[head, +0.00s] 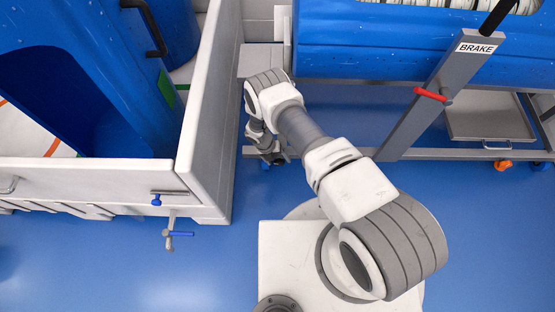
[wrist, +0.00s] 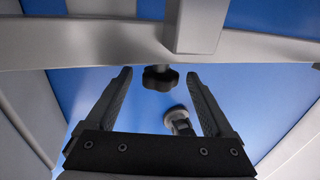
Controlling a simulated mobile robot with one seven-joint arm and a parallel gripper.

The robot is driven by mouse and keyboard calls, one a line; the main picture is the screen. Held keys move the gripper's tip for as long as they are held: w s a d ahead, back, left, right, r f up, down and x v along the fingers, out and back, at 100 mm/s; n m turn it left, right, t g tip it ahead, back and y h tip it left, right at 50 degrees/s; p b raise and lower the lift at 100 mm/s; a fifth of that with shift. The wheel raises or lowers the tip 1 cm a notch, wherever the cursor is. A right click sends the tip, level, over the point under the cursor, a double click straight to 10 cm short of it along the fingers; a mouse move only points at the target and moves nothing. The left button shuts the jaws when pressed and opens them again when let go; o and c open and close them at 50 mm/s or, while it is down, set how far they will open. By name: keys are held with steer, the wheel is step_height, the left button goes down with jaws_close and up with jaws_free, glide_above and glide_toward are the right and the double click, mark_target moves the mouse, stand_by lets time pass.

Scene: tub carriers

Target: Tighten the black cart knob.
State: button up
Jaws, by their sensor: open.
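The black cart knob (wrist: 161,79) shows in the wrist view as a lobed knob on a short stem under a grey frame bar. My gripper (wrist: 160,82) is open in the wrist view. Its two dark fingers stand to the left and right of the knob, with gaps on both sides, and the knob appears near the level of the fingertips. I cannot tell its exact depth between them. In the head view my arm reaches toward the grey cart frame at the back, and its end (head: 268,150) is low beside it. The knob is hidden there.
A grey frame bar (wrist: 80,46) runs above the knob. A grey bolt-like part (wrist: 180,121) is near the right finger.

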steer(key=shift+c, duration=0.2)
steer(key=c, duration=1.3)
steer(key=shift+c, duration=0.2)
steer(key=shift+d+y, duration=0.15)
steer(key=shift+y, duration=0.15)
steer(key=shift+d+y, duration=0.2)
steer(key=shift+y, duration=0.8)
steer(key=shift+d+y, duration=0.2)
steer(key=shift+y, duration=0.8)
steer(key=shift+d+y, duration=0.25)
steer(key=shift+y, duration=2.05)
steer(key=o, duration=1.4)
steer(key=shift+f, duration=0.1)
